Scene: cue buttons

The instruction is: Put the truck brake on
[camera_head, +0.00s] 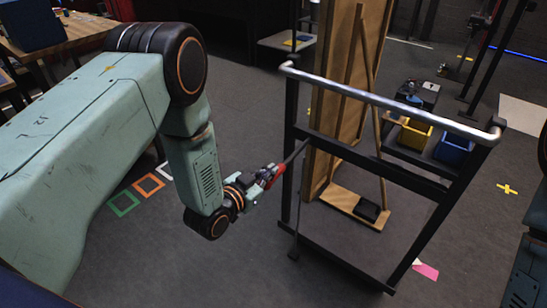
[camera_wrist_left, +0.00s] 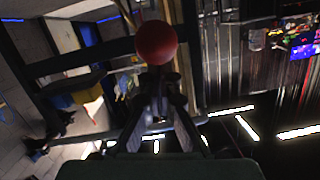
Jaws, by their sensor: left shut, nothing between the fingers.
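The truck is a dark upright frame with a silver handle bar (camera_head: 385,98) across its top. A thin dark lever (camera_head: 296,152) sticks out from the frame's left post toward my left gripper (camera_head: 266,177). A red ball knob (camera_wrist_left: 156,42) shows large in the left wrist view, just beyond the fingertips of my left gripper (camera_wrist_left: 157,82). The gripper is shut with nothing between its fingers. Red also shows at the fingers in the head view, but whether they touch the knob is unclear. My right gripper is out of view.
The truck carries a tall wooden panel (camera_head: 338,90) and a low wooden board. A yellow bin (camera_head: 415,135) and a blue bin (camera_head: 453,150) stand behind the frame. Coloured floor squares (camera_head: 148,185) lie left of my left forearm. Floor below the gripper is clear.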

